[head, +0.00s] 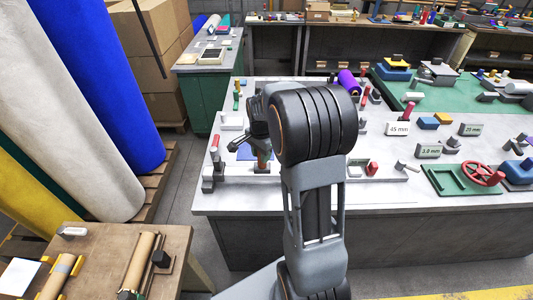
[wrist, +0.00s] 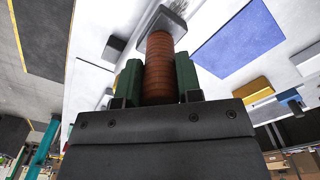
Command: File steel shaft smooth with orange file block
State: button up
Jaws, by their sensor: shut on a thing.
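My gripper (wrist: 160,85) is shut on a reddish-brown, ridged cylinder (wrist: 159,55), with a green pad on each side of it. The cylinder's far end meets a grey block (wrist: 166,22); I cannot tell if they are joined. In the head view, my gripper (head: 262,143) is at the left end of the bench, partly hidden behind my arm, and the cylinder (head: 263,160) stands roughly upright below it. An orange-yellow block (head: 443,118) lies beside a blue block at the right of the bench. I cannot tell for certain which thing is the steel shaft or the file block.
A blue sheet (wrist: 238,38) lies on the grey bench (head: 230,197) close to the cylinder. A long rail with a red piece (head: 372,168) runs along the front edge. A green tray with a red handwheel (head: 482,173) is at right. Tall felt rolls (head: 105,85) stand at left.

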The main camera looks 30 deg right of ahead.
jog(key=shift+w+a+f, duration=0.1)
jog(key=shift+w+a, duration=0.2)
jog(key=shift+a, duration=0.4)
jog(key=shift+s+d+f, duration=0.1)
jog(key=shift+s+d, duration=0.05)
jog(key=shift+d, duration=0.05)
jog(key=shift+d+r+p, duration=0.2)
jog(key=shift+r+p, duration=0.15)
jog(key=shift+r, duration=0.55)
